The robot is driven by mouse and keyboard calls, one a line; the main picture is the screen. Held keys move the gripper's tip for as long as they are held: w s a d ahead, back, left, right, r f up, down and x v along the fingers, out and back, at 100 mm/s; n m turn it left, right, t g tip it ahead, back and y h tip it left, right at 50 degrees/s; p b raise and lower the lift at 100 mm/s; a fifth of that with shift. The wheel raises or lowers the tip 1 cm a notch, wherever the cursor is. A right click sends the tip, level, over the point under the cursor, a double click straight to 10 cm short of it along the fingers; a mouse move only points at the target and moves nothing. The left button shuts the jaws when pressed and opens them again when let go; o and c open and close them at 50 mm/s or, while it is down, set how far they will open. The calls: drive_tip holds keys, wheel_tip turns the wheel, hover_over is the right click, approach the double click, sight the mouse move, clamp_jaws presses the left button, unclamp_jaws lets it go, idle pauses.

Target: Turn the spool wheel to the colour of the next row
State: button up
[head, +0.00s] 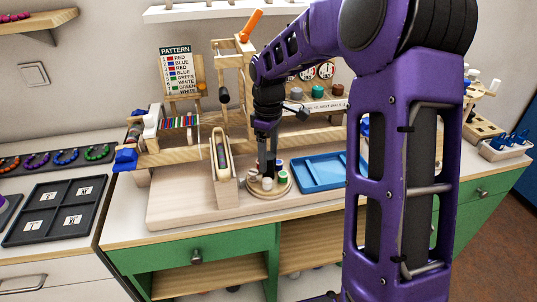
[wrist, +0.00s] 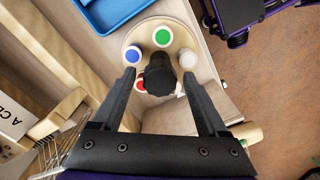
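The spool wheel (head: 268,192) is a round pale wooden disc on the bench. In the wrist view the wheel (wrist: 145,32) carries a blue spool (wrist: 132,54), a green spool (wrist: 162,37), a white spool (wrist: 188,59) and a red spool (wrist: 140,86), partly hidden. Its black centre knob (wrist: 159,76) stands between the fingers of my gripper (wrist: 159,73). The fingers are open, with a gap on each side of the knob. In the head view my gripper (head: 267,165) points down over the wheel. The pattern card (head: 178,70) lists red, blue, red, blue, green, white, green, white.
A bead loom (head: 180,121) with coloured strands stands left of the wheel. A slanted wooden holder (head: 222,165) is close to the wheel's left. A blue tray (head: 322,172) lies to its right. Dark trays (head: 55,208) lie on the left counter.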

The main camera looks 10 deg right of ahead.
clamp_jaws()
drive_tip(key=shift+m, duration=0.3)
